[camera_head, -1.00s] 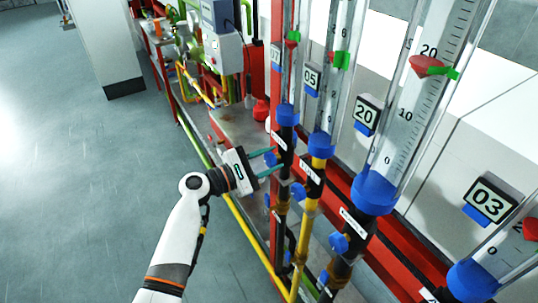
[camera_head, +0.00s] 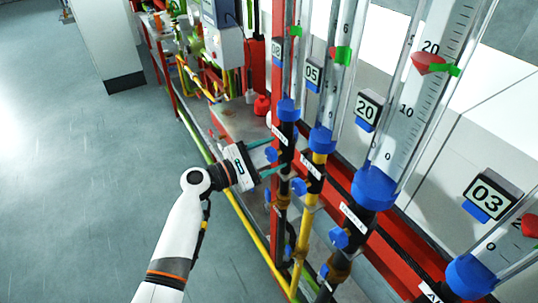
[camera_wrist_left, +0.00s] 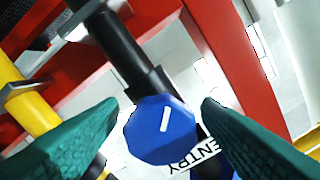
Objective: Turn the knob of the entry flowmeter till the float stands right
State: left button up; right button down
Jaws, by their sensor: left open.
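The entry flowmeter is the leftmost upright tube with a blue collar (camera_head: 288,109). Its small display (camera_head: 276,50) seems to read 08. A green marker (camera_head: 296,31) sits high on the tube; I cannot make out the red float clearly there. Its blue knob (camera_head: 271,154) is low on the black pipe. My left gripper (camera_head: 274,157) is open, its teal fingers either side of the knob. In the left wrist view the faceted knob (camera_wrist_left: 158,130) with a white line lies between the two fingertips, with gaps visible; an ENTRY label (camera_wrist_left: 195,158) is partly covered.
The neighbouring flowmeters show displays 05 (camera_head: 312,73), 20 (camera_head: 367,110) and 03 (camera_head: 487,192). More blue knobs, such as one at the second pipe (camera_head: 299,187), sit close to the right. A red frame and yellow pipes surround them. The floor at left is clear.

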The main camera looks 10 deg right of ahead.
pick_arm(q)
jog(key=shift+a, duration=0.1)
jog(key=shift+s+a+f, duration=0.15)
jog(key=shift+a, duration=0.2)
jog(key=b+v, duration=0.4)
jog(key=v, duration=0.7)
